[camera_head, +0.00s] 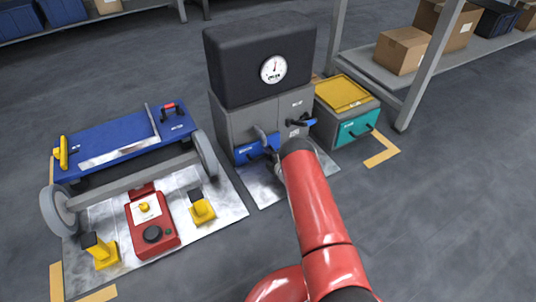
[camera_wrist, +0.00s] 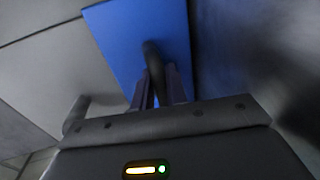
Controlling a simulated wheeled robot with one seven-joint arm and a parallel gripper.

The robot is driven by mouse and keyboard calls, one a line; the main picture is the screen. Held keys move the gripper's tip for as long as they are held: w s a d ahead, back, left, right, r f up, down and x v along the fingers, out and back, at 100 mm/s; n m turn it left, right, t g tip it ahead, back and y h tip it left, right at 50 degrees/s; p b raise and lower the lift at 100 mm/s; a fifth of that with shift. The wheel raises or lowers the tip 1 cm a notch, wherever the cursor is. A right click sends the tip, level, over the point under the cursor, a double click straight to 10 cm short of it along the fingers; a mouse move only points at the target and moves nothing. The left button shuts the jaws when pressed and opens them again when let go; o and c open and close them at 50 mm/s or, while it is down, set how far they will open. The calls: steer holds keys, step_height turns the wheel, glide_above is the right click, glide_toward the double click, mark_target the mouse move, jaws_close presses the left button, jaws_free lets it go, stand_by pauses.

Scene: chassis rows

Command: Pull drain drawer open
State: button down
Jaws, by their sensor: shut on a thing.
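A grey cabinet (camera_head: 230,120) stands under a dark box-shaped housing with a round gauge. A blue drawer front (camera_head: 250,151) with a small white label is low on the cabinet. The label is too small to read. In the wrist view a blue front (camera_wrist: 122,40) carries a dark bar handle (camera_wrist: 152,62). My gripper (camera_wrist: 160,88) is shut on this handle, with its fingers on either side of it. In the head view my red arm and dark wrist cover the fingers and part of the cabinet's lower front. I cannot tell how far the drawer is out.
A teal-fronted box (camera_head: 357,128) with a yellow top stands right of the cabinet. A blue-topped wheeled cart (camera_head: 125,140) and a red device (camera_head: 150,220) are at the left. A shelf post (camera_head: 430,65) rises at the right. The floor at lower right is clear.

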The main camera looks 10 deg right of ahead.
steer(key=p+v, duration=0.1)
steer(key=v, duration=0.2)
steer(key=f+p+v, duration=0.1)
steer(key=v, duration=0.3)
steer(key=f+p+v, duration=0.1)
steer(key=v, duration=0.3)
steer(key=shift+s+d+f, duration=0.15)
steer(key=shift+s, duration=0.2)
steer(key=c, duration=1.5)
jaws_free()
steer(key=p+v, duration=0.1)
steer(key=v, duration=0.6)
steer(key=shift+s+d+p, duration=0.15)
steer(key=shift+s+p, duration=0.2)
steer(key=shift+s, duration=0.05)
